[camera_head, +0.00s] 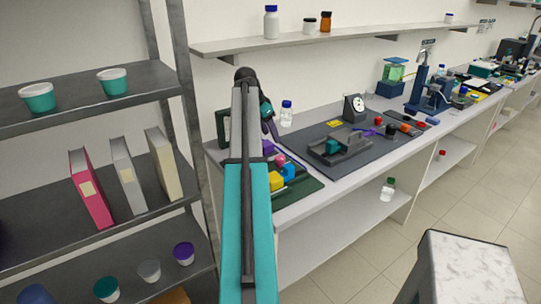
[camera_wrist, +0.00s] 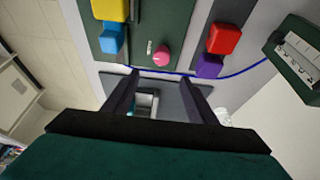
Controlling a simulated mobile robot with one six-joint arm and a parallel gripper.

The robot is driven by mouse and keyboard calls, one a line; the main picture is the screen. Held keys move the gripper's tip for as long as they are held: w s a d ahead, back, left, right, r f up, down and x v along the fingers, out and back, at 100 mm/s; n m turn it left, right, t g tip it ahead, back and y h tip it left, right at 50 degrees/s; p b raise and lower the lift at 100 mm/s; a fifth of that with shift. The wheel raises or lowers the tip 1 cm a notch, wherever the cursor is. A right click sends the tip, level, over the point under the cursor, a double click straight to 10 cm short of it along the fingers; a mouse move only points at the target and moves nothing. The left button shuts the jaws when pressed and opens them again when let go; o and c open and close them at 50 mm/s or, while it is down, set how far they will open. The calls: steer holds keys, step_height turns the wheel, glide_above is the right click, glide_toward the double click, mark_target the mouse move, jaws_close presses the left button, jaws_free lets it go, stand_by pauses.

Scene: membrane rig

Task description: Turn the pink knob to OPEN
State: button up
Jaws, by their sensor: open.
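The pink knob (camera_wrist: 161,55) is a small round knob on a dark green panel (camera_wrist: 175,20). In the wrist view it lies just beyond the fingertips, between their lines. In the head view the knob (camera_head: 280,160) shows just right of my arm. A small pale label (camera_wrist: 150,47) with unreadable marks lies to its left in the wrist view. My gripper (camera_wrist: 159,76) is open, with a finger on each side and nothing held. It appears apart from the knob. I cannot make out the knob's setting.
A yellow block (camera_wrist: 109,9) above a blue block (camera_wrist: 112,38) stands left of the knob in the wrist view. A red block (camera_wrist: 223,39) and a purple block (camera_wrist: 209,66) stand right. A blue cable (camera_wrist: 250,68) runs past the panel edge. A dark green box (camera_wrist: 298,58) stands far right.

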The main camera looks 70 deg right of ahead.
mark_target(280, 158)
steer(key=shift+w+f, duration=0.15)
steer(key=shift+w, duration=0.05)
steer(key=shift+p+x, duration=2)
steer(key=shift+x, duration=4.75)
steer(key=shift+a, duration=0.1)
steer(key=shift+c, duration=0.4)
steer(key=c, duration=1)
